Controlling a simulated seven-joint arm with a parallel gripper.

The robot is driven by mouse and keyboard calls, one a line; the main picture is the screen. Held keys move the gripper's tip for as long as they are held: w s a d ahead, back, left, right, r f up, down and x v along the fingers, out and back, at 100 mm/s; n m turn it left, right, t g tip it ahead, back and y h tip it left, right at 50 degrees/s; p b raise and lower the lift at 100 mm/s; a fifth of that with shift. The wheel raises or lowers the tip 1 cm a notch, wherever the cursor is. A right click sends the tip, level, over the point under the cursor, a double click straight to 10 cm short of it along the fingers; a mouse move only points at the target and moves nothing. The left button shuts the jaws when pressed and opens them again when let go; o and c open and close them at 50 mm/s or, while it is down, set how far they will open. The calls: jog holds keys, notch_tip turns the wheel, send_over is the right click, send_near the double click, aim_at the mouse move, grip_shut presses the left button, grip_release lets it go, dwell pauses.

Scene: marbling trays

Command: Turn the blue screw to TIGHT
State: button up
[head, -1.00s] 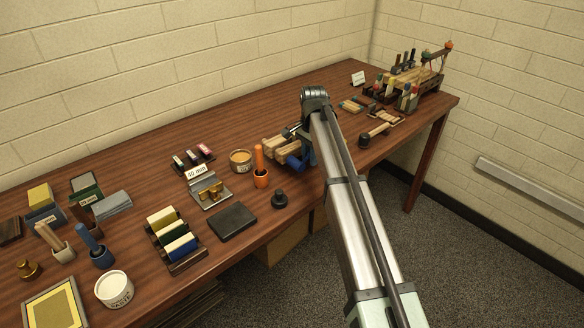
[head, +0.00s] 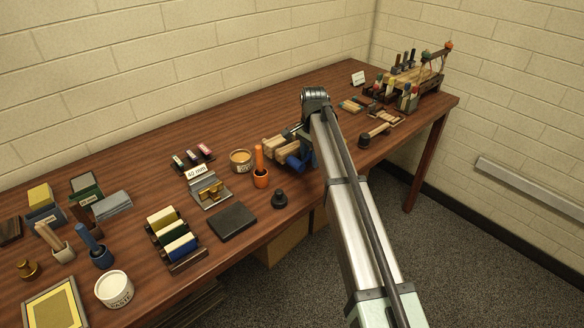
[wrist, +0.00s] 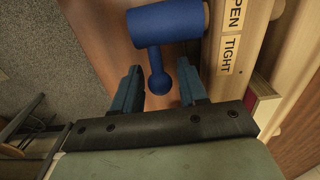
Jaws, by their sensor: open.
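The blue screw (wrist: 166,24) has a thick round body and a thin bar ending in a ball; it also shows in the head view (head: 294,162). It sits at the side of a pale wooden press (head: 274,143). A label (wrist: 231,40) on the wood reads OPEN, partly cut off, and TIGHT. The bar points toward my gripper, beside the word TIGHT. My gripper (wrist: 159,76) is open, with one finger on each side of the ball end. Gaps show between ball and fingers. In the head view my arm hides part of the press.
An orange cup (head: 261,180) with an orange handle and a tin (head: 240,160) stand left of the press. A black knob-shaped weight (head: 280,199) stands near the table's front edge. A dark-headed tool (head: 365,140) lies right of my arm.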

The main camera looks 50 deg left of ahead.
jog(key=shift+r, duration=2.95)
